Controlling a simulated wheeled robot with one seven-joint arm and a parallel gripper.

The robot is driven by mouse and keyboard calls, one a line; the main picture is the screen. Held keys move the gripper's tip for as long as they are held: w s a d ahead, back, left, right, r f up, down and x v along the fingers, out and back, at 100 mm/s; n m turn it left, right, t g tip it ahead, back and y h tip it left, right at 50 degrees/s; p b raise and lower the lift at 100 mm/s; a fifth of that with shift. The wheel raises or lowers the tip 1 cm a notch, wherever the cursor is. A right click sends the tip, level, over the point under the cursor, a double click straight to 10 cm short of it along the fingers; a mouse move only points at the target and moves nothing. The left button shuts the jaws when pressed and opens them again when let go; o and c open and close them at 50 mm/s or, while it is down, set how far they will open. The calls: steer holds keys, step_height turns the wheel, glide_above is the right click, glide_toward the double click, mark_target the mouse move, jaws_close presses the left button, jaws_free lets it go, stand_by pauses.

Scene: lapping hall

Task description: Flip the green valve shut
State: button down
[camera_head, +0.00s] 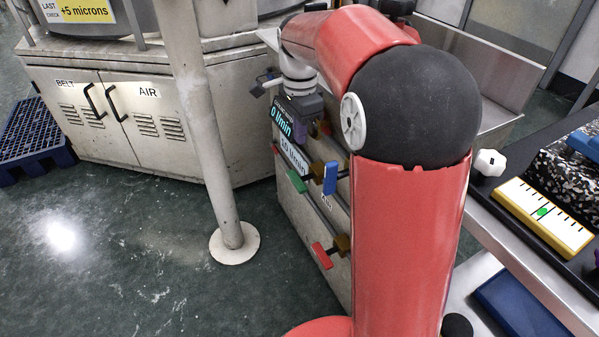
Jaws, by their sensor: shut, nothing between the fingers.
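The green valve handle (297,181) is a short flat lever on the side of a grey panel, left of a brass valve body (316,171). It is tilted, its lower end to the right; I cannot tell if the valve is open or shut. My gripper (300,128) is above the green handle, pointing down, close to the panel's display. It is small and partly dark against the panel. It is shut and empty, and appears apart from the green handle. My red arm hides the right part of the panel.
A blue handle (330,178) stands right of the green one, and a red handle (322,255) is lower down. A display (283,122) reads 0 l/min. A pale post (206,130) stands to the left. A bench with a yellow gauge (543,218) is at right.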

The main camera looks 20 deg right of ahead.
mark_target(303, 190)
steer(key=shift+f, duration=0.1)
step_height(303, 190, down, 14)
steer(key=shift+r+b, duration=0.1)
steer(key=shift+b, duration=0.4)
stand_by(0.4)
steer(key=shift+s+t+b, duration=0.15)
steer(key=shift+t+b, duration=0.15)
steer(key=shift+b, duration=0.4)
steer(key=shift+s+f+t+b, duration=0.1)
steer(key=shift+f+t+b, duration=0.25)
steer(key=shift+b, duration=0.35)
steer(key=t+b, duration=0.2)
steer(key=b, duration=0.1)
steer(key=shift+s+d+f+y, duration=0.15)
steer(key=shift+s+f+y, duration=0.15)
steer(key=shift+s+f, duration=0.1)
steer(key=shift+s, duration=0.1)
steer(key=shift+s+f, duration=0.25)
steer(key=shift+f, duration=0.2)
